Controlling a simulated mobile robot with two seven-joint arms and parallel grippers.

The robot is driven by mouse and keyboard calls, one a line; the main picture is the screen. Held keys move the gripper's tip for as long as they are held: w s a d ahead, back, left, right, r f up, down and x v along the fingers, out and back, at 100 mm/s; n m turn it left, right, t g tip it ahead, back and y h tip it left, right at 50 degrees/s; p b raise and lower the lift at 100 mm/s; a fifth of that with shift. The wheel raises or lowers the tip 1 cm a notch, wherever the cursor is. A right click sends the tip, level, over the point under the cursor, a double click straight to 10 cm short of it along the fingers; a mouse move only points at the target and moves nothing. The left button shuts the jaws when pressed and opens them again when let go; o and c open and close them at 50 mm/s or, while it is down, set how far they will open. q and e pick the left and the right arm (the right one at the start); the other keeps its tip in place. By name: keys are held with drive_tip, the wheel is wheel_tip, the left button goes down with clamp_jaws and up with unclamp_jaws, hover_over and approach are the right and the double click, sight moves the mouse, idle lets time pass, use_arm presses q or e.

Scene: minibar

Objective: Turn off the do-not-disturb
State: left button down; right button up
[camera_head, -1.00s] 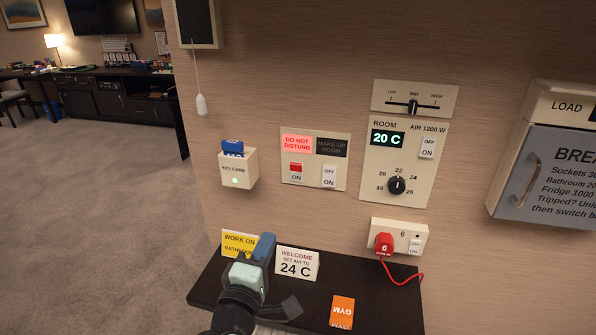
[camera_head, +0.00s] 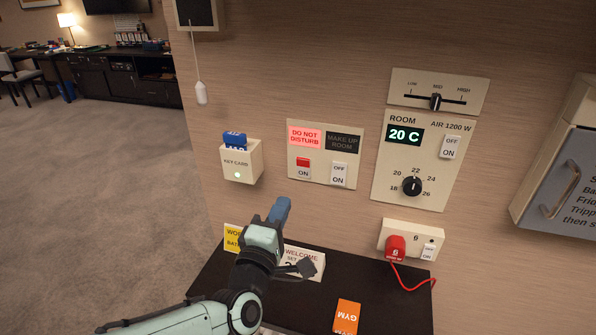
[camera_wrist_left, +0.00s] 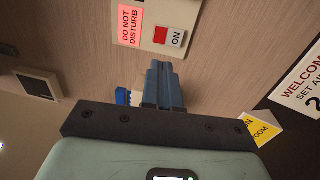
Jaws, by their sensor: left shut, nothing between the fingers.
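The do-not-disturb switch (camera_head: 303,166) is a small rocker with a red upper part and "ON" below it, on a cream wall panel (camera_head: 319,181). Its "DO NOT DISTURB" label (camera_head: 305,137) glows red. My left gripper (camera_head: 281,208) is shut and empty, below and a little left of the panel, apart from it, in front of the wall. In the left wrist view the blue fingers (camera_wrist_left: 164,88) point up toward the panel, and the red switch (camera_wrist_left: 160,36) shows just beyond their tips. My right gripper is not in view.
A make-up-room switch (camera_head: 338,175) shares the panel. A key-card holder (camera_head: 241,163) is to the left, the thermostat panel (camera_head: 424,160) to the right.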

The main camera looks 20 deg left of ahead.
sight(301, 163)
use_arm(q)
drive_tip(key=w, duration=0.4)
drive_tip(key=w+r+p, duration=0.1)
drive_tip(key=w, duration=0.2)
drive_tip(key=w+p, duration=0.1)
drive_tip(key=w, duration=0.3)
drive_tip(key=shift+w+d+r, duration=0.2)
drive_tip(key=shift+w, duration=0.1)
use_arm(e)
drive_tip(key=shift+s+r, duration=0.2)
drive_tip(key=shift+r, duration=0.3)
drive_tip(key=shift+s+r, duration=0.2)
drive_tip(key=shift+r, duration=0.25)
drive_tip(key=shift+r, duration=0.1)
use_arm(q)
drive_tip(key=shift+w+r+g+p, duration=0.2)
drive_tip(key=shift+g+p, duration=0.1)
drive_tip(key=shift+p, duration=0.5)
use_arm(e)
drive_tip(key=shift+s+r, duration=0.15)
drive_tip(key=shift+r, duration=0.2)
use_arm(q)
drive_tip(key=shift+s+a+f, duration=0.1)
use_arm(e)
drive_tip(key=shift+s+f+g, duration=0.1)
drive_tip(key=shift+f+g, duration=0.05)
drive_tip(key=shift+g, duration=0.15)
